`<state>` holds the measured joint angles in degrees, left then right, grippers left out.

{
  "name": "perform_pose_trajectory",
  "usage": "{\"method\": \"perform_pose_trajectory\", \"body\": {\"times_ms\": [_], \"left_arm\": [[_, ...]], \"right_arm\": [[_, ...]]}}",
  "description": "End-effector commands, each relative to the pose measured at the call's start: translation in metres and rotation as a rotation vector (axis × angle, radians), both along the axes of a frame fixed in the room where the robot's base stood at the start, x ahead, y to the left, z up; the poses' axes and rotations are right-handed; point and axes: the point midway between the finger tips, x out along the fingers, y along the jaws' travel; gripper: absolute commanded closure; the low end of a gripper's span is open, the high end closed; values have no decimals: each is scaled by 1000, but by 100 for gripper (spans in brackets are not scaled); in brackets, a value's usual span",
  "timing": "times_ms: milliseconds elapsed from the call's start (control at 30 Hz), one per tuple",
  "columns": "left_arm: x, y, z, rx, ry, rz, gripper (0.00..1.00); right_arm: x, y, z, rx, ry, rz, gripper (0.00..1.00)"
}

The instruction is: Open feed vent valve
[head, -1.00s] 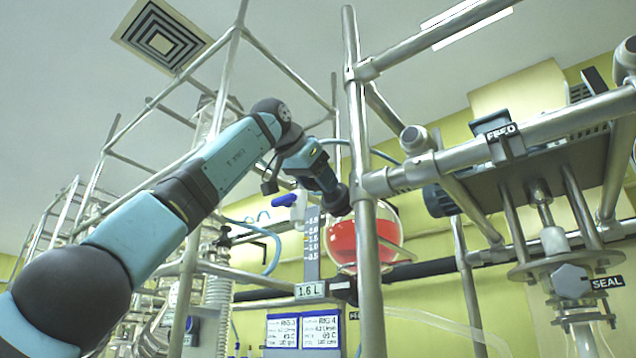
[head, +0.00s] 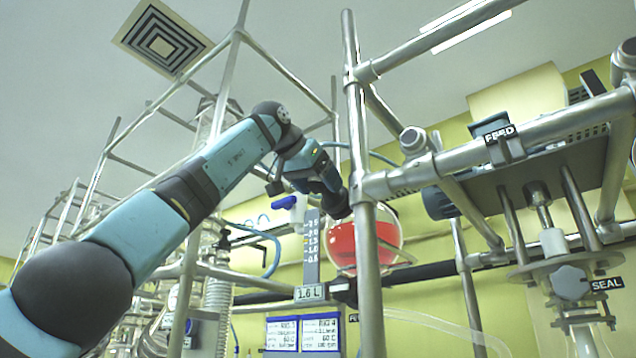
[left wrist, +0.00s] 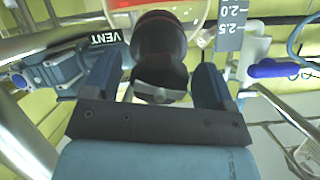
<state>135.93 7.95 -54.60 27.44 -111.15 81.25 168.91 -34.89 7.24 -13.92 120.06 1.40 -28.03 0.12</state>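My left gripper (left wrist: 155,88) is open, with its two dark blue fingers well apart. A dark, rounded knob-like part (left wrist: 158,45) with a grey face lies between the fingers, with gaps on both sides; I cannot tell what it belongs to. A VENT label (left wrist: 105,38) sits beside a blue-grey valve-like body (left wrist: 62,70), left of the fingers. In the head view my left gripper (head: 337,203) is beside a round glass vessel of red liquid (head: 362,243), its fingertips hard to make out near a steel post. My right gripper is not in view.
A steel post (head: 360,130) and rails stand close to the gripper. A graduated scale (head: 311,250) and a blue handle (head: 284,202) are just left of the vessel.

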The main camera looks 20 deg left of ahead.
Motion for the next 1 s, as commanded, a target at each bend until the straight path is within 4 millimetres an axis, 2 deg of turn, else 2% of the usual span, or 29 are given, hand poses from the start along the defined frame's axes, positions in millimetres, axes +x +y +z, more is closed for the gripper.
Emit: {"method": "perform_pose_trajectory", "body": {"times_ms": [233,367,467,800,1000], "left_arm": [[0,0,0,0,0,0,22],[-7,2,3,0,-1,0,22],[-21,7,8,0,-4,-1,22],[-88,29,37,0,-4,1,22],[-114,37,48,0,-1,0,22]], "right_arm": [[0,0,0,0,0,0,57],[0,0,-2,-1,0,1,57],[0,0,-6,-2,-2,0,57],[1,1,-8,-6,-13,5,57],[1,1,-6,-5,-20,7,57]]}}
